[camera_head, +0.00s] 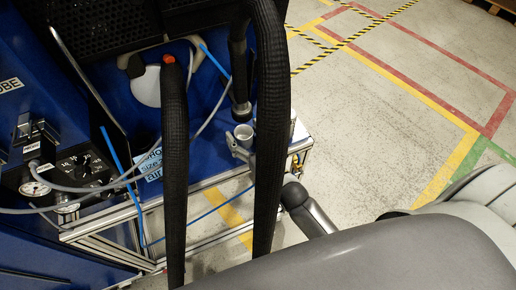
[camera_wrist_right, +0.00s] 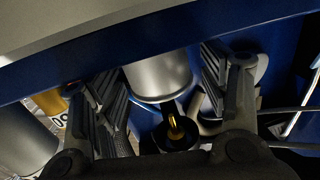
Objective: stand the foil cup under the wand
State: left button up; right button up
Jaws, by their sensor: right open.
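The foil cup (camera_head: 243,131) stands on the frame's ledge, its pale round rim showing between the black hoses. In the right wrist view the silvery cup (camera_wrist_right: 160,76) is between the fingers. The wand (camera_head: 240,82) hangs as a dark upright tube, its lower end just above and close to the cup in the picture; exact alignment is unclear. My right gripper (camera_head: 241,149) is at the cup, partly hidden by the thick hose. In the wrist view my right gripper (camera_wrist_right: 163,88) is open, with one finger on each side of the cup. My left gripper is not in view.
Two thick black hoses (camera_head: 174,170) cross in front of the blue machine (camera_head: 120,95). An aluminium frame (camera_head: 105,228) edges the ledge. The marked floor (camera_head: 390,110) at right is clear.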

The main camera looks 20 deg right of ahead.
jog(key=s+d+b, duration=0.1)
jog(key=s+d, duration=0.1)
jog(key=s, duration=0.9)
dwell(0.3)
